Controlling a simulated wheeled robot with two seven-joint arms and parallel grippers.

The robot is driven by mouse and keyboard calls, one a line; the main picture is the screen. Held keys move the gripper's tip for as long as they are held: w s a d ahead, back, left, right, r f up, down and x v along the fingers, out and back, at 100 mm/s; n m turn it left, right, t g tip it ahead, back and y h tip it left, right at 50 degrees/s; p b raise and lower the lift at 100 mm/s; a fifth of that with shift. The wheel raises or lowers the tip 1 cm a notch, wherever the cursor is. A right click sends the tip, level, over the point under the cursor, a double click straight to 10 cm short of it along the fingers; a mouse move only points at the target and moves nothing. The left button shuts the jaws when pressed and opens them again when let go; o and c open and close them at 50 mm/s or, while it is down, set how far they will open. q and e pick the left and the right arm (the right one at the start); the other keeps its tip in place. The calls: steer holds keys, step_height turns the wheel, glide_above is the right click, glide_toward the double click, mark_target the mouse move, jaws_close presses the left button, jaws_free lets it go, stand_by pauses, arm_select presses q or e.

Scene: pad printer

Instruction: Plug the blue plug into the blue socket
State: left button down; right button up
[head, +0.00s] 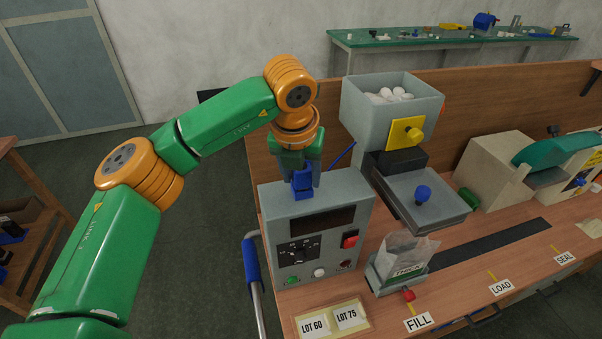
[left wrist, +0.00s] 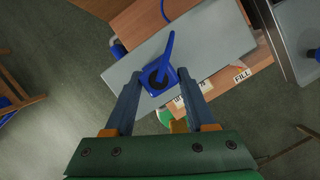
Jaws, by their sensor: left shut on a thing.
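My left gripper (head: 303,183) reaches down to the top of the grey control box (head: 356,207), its fingers pointing downward. It is shut on the blue plug (head: 302,187). In the left wrist view the blue plug (left wrist: 151,88) sits between the fingertips (left wrist: 160,84), against the box's grey top, with a dark round part at its middle and a blue stem sticking out. I cannot make out the blue socket separately, nor tell whether the plug is seated in it. My right gripper is not in view.
A grey hopper (head: 363,115) with white pieces stands behind and right of the box, beside a tray with a blue knob (head: 422,193). A clear pouch (head: 405,254) stands at FILL. A blue-gripped handle (head: 251,262) is at left.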

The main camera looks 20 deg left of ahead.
arm_select(q)
steer(key=shift+f, duration=0.15)
steer(key=shift+c, duration=0.8)
jaws_free()
